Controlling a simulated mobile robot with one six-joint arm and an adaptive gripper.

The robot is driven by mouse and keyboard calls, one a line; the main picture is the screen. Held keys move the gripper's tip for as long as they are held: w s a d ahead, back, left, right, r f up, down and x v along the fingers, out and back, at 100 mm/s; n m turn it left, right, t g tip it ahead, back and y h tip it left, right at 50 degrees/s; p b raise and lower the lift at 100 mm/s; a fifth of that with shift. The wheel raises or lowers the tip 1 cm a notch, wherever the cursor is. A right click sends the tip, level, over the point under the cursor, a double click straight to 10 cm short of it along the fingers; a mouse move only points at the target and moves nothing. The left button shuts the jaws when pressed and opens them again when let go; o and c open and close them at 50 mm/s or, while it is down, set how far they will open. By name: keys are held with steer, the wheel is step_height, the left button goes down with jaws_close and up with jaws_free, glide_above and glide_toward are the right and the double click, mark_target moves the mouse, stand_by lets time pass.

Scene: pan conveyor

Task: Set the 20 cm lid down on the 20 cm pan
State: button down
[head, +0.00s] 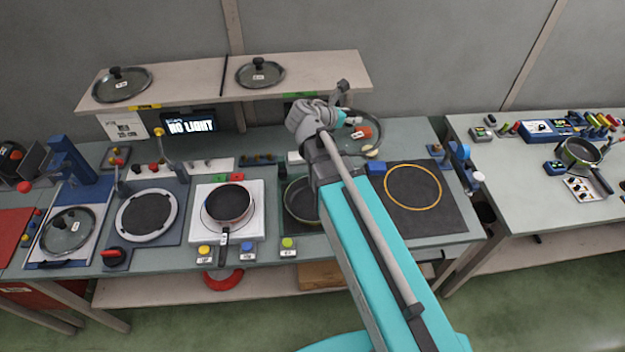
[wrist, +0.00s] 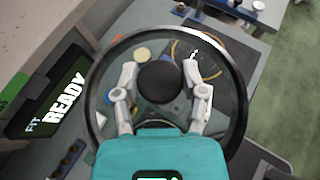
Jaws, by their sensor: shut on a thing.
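My gripper (wrist: 160,76) is shut on the black knob of a round glass lid (wrist: 103,106), with a finger on each side of the knob. A dark pan (head: 228,202) sits on a white square plate at the middle left. A greenish pan (head: 298,199) sits to its right, partly hidden by my arm. Size marks are too small to read, so I cannot tell which pan is the 20 cm one.
The shelf (head: 320,72) bears two more glass lids (head: 122,84) (head: 260,72). Another lid (head: 68,231) lies at the far left station. A dark mat with a yellow ring (head: 413,187) is empty on the right. A display (wrist: 55,105) reads "FIT READY".

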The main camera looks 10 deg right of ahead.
mark_target(349, 133)
step_height(349, 133, down, 7)
steer(key=b, duration=0.5)
steer(key=shift+r, duration=0.2)
steer(key=shift+d, duration=0.1)
